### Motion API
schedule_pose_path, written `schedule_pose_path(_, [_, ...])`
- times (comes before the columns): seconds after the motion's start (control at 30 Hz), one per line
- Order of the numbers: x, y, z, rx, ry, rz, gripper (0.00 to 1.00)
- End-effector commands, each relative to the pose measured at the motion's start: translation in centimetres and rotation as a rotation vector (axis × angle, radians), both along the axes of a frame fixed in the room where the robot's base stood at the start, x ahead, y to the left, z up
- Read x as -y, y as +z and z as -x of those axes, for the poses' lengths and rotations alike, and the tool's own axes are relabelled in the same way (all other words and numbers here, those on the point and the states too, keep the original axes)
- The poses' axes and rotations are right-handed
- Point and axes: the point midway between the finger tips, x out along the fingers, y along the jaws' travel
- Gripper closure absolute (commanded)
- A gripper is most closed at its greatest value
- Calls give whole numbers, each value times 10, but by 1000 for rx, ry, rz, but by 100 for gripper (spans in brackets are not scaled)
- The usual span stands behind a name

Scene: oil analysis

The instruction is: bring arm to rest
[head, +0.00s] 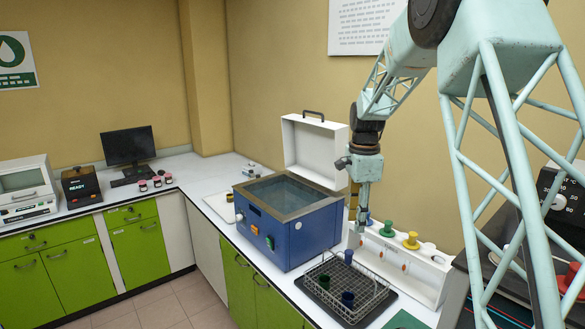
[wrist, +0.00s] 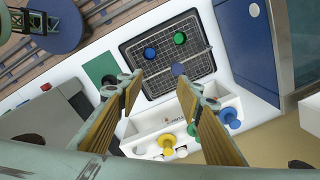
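My gripper (head: 361,222) points down above the counter, between the blue bath and the white rack in the head view. In the wrist view its two fingers (wrist: 157,88) stand wide apart with nothing held between them. The arm reaches in from the upper right of the head view. Below the gripper, a wire basket (head: 345,310) on a dark mat holds green and blue cups, which also show in the wrist view. The white rack (head: 400,262) behind it carries blue, green and yellow knobbed pieces, partly hidden by the fingers in the wrist view.
The blue bath (head: 285,226) stands left of the gripper, with a white handled lid (head: 312,150) upright behind it. A dark instrument with a dial (head: 558,201) stands at the right. A monitor (head: 127,146) and small jars (head: 156,182) are on the far counter. Air above the bath is free.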

Motion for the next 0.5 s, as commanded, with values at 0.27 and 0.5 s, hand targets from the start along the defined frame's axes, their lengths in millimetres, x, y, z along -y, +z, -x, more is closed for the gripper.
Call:
schedule_pose_path(0.27, [0, 35, 39, 26, 118, 6, 67])
schedule_pose_path(0.5, [0, 61, 75, 47, 220, 15, 67])
